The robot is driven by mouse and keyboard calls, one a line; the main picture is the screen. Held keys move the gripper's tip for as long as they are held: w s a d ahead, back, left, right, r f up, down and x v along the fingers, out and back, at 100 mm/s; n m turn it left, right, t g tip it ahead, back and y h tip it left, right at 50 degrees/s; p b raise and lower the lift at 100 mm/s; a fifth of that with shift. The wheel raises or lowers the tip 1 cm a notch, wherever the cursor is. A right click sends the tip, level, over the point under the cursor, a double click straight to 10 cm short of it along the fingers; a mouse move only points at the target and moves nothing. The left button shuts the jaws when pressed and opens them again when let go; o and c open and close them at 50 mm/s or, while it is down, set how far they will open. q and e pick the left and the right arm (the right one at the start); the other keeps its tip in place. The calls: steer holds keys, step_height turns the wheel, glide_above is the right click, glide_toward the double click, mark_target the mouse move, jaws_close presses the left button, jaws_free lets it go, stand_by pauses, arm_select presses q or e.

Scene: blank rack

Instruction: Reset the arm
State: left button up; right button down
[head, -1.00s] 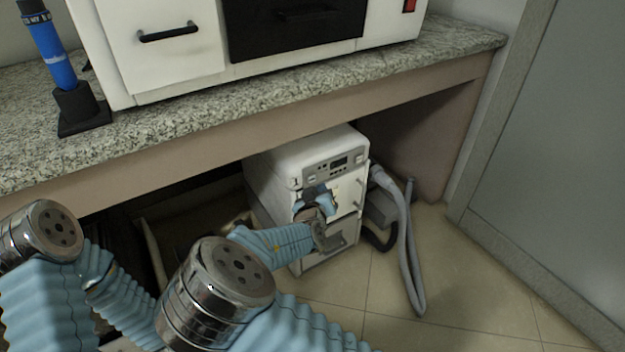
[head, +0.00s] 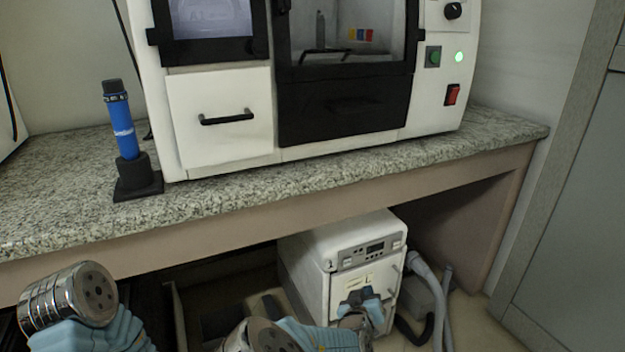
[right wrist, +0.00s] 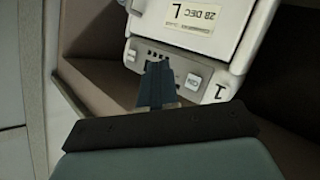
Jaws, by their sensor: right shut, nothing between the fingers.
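My right gripper (head: 358,298) is in front of the white floor machine (head: 318,262) under the counter. Its dark blue fingers are closed together with nothing between them. In the right wrist view the fingers (right wrist: 156,72) point up toward the same machine (right wrist: 208,55), which looks turned over and carries a "28 DEC" label. I cannot tell whether the fingertips touch the machine. My right arm reaches in from the bottom edge. Of my left arm only a chrome joint and blue sleeve show at lower left; its gripper is out of view.
A granite counter (head: 250,198) spans above, its front edge over my right gripper. On it stand a large white machine (head: 222,145) with a green light and a blue cylinder in a black stand (head: 138,180). A grey hose (head: 430,285) lies right of the floor machine. A grey door (head: 575,230) is at right.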

steer(key=s+d+f+m+g+y+p, duration=0.15)
steer(key=s+f+g, duration=0.25)
steer(key=s+f, duration=0.4)
steer(key=s+d+f+g+y+p, duration=0.1)
steer(key=s+d+f+g, duration=0.4)
steer(key=f, duration=0.6)
steer(key=s+a+m+g+y+p, duration=0.1)
steer(key=s+a+g+y, duration=0.2)
steer(key=s+a+y, duration=0.4)
steer(key=s+a, duration=0.4)
steer(key=shift+s+a+f+p, duration=0.3)
steer(key=shift+a+f, duration=0.05)
steer(key=shift+a, duration=0.05)
